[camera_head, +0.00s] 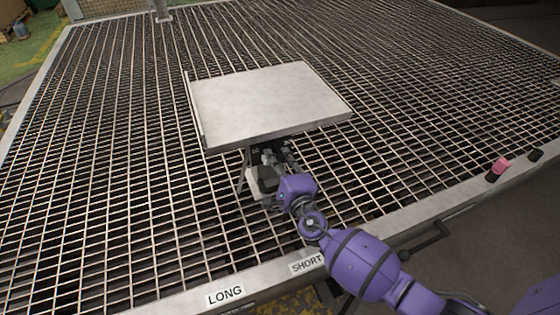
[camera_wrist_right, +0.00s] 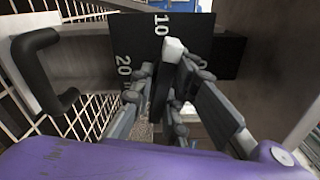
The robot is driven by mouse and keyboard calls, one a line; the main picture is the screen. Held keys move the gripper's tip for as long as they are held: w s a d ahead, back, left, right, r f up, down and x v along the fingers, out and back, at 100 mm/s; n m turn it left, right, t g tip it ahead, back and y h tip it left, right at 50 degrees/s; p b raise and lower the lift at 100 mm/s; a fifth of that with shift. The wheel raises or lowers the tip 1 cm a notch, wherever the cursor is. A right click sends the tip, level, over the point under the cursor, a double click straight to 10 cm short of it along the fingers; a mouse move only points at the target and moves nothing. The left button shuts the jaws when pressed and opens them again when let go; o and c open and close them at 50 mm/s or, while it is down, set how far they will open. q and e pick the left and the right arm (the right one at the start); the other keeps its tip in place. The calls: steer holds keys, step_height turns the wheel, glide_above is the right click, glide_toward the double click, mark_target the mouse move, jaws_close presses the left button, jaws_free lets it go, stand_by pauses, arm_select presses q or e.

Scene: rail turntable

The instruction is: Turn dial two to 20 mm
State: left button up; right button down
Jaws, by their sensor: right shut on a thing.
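The white tip is close to the 10, slightly towards the 0 side. In the head view my right gripper (camera_head: 278,160) reaches in under the near edge of a square grey metal plate (camera_head: 268,100), and the dial is mostly hidden there. My left gripper is not in view.
A wide metal grating (camera_head: 100,160) surrounds the plate. The front rail carries LONG (camera_head: 226,294) and SHORT (camera_head: 308,263) labels. A pink knob (camera_head: 500,166) is at the right edge. A black handle (camera_wrist_right: 45,70) stands left of the dial in the wrist view.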

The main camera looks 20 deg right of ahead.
steer(key=shift+w+r+n+p, duration=0.15)
steer(key=shift+r+n+p, duration=0.35)
steer(key=shift+n, duration=0.2)
steer(key=shift+n+p, duration=0.8)
steer(key=shift+n, duration=0.3)
steer(key=shift+n+p, duration=0.35)
steer(key=shift+n, duration=0.15)
steer(key=shift+a, duration=0.1)
steer(key=c, duration=1.7)
jaws_free()
steer(key=o, duration=1.1)
steer(key=shift+f, duration=0.35)
steer(key=shift+o, duration=0.2)
steer(key=s+p, duration=0.3)
steer(key=s, duration=0.6)
steer(key=shift+s+d+p, duration=0.15)
steer(key=shift+d+p, duration=0.05)
steer(key=shift+p, duration=0.1)
